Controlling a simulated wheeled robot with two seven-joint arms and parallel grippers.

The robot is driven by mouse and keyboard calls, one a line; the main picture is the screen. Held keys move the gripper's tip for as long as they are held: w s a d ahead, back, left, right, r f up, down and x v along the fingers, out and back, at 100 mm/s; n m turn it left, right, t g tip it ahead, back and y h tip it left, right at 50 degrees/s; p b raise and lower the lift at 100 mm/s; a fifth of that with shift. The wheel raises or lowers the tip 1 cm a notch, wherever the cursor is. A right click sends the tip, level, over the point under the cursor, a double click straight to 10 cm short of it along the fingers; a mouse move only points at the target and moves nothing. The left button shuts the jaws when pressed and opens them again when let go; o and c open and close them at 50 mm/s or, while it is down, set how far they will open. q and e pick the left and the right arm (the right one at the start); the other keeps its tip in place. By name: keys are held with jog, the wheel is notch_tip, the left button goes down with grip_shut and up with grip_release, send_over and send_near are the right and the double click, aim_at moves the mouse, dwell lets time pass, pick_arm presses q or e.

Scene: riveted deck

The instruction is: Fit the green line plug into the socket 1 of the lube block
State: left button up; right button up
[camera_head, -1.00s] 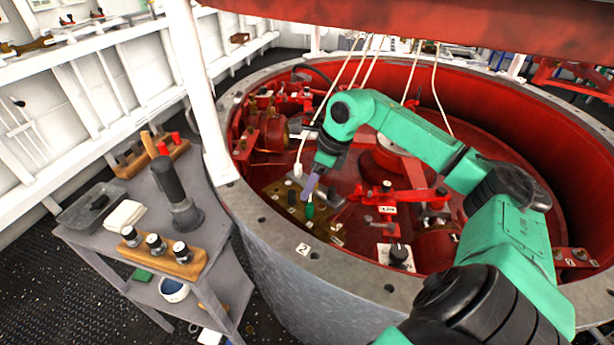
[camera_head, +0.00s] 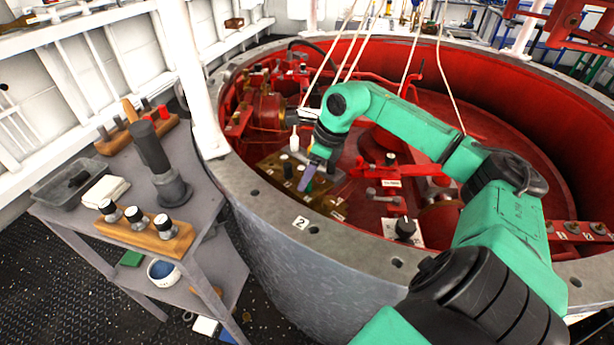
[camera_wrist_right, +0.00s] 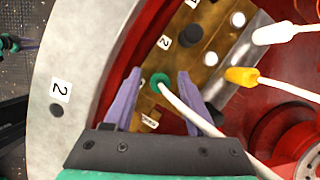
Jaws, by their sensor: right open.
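The green line plug (camera_wrist_right: 159,80) stands between the two open fingers of my right gripper (camera_wrist_right: 158,76) in the wrist view, with room showing on both sides of it. Its pale line runs down to the right, past the right finger. In the head view my right gripper (camera_head: 307,178) is low over the red well, and its finger hides most of the plug. The brass-coloured lube block (camera_wrist_right: 208,58) carries dark and white round caps and small number labels. I cannot tell which socket is socket 1.
A yellow plug (camera_wrist_right: 242,76) and a white plug (camera_wrist_right: 274,34) lie near the block on their lines. The grey well rim (camera_head: 272,205) curves around the front. A grey cart (camera_head: 212,205) with a wooden block of black-topped parts (camera_head: 145,232) stands at left.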

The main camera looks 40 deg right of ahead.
grip_shut()
jog(key=shift+r+p, duration=1.95)
jog(key=shift+r, duration=0.4)
